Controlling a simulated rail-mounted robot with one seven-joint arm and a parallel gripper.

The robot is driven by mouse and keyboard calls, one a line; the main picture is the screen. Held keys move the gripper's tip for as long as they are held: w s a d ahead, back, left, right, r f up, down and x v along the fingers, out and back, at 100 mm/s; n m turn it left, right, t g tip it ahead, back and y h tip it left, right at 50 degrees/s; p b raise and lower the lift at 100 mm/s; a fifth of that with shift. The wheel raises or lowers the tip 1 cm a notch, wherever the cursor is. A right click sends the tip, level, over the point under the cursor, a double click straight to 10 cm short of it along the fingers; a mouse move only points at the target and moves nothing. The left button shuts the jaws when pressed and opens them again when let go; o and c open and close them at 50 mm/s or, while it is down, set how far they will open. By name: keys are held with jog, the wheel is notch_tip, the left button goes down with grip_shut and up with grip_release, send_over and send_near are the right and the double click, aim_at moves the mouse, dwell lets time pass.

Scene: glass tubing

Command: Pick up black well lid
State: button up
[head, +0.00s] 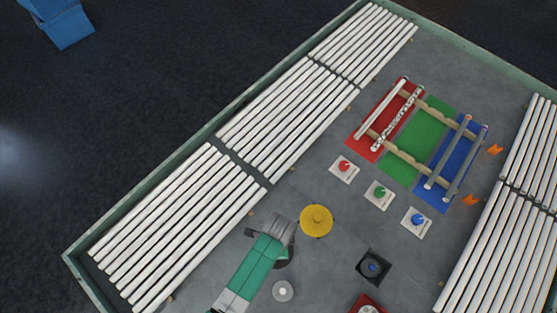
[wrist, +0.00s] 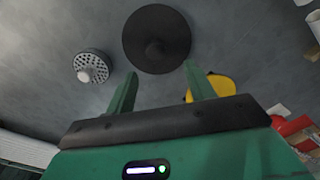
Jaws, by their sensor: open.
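The black well lid (wrist: 157,40) is a round dark disc with a raised centre knob. In the wrist view it lies on the grey floor just beyond my fingertips. My gripper (wrist: 160,78) has its two green fingers spread apart with nothing between them, and the lid appears beyond the gap. In the head view my gripper (head: 268,250) covers most of the lid; only a dark edge (head: 285,263) shows beside it.
A grey perforated disc with a white knob (wrist: 92,67) lies left of the lid. A yellow disc (head: 317,221) lies close by, also in the wrist view (wrist: 212,88). A black square piece (head: 362,267) lies to the right. White tubes (head: 190,220) line the left side.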

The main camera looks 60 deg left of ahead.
jog(key=f, duration=0.5)
jog(key=s+f+b, duration=0.1)
jog(key=f, duration=0.1)
jog(key=shift+f, duration=0.25)
jog(key=c, duration=1.1)
jog(key=shift+r, duration=0.15)
jog(key=shift+r, duration=0.3)
jog(key=r, duration=0.2)
jog(key=shift+s+d+r+p, duration=0.2)
jog(key=shift+s+r+p, duration=0.2)
jog(key=s+d, duration=0.2)
jog(key=s, duration=0.2)
jog(key=s+d+r, duration=0.1)
jog(key=s+d, duration=0.1)
jog(key=s, duration=0.3)
jog(key=s+d, duration=0.2)
jog(key=s, duration=0.2)
jog(key=shift+s+d+r, duration=0.2)
jog(key=shift+s+d, duration=0.1)
